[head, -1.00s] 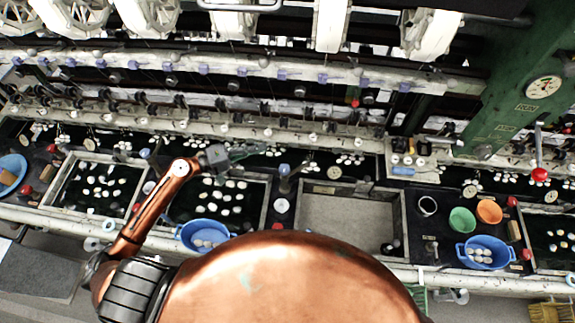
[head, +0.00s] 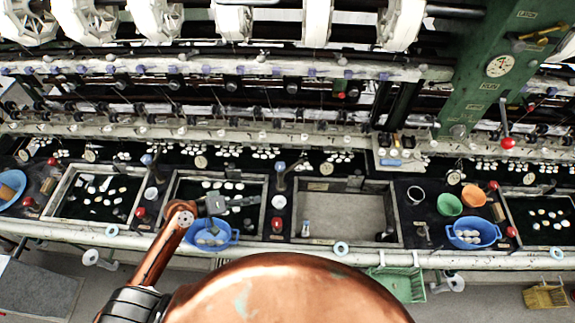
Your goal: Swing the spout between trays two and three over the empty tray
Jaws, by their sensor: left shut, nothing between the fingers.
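The spout (head: 291,175), dark with a blue knob, stands on the strip between tray two and tray three. Its thin arm appears to point back and right; how far it reaches over tray three is unclear. Tray two (head: 266,205) is dark inside and holds pale cocoons. Tray three (head: 345,200) has a bare grey floor and no cocoons. My right gripper is out of view.
A blue basin (head: 233,238) stands in front of tray two, under my left wrist. A small bottle-like thing (head: 305,228) is at tray three's front left. A white dial (head: 279,202) and red knob (head: 277,224) sit below the spout. Green and orange bowls (head: 473,196) stand right.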

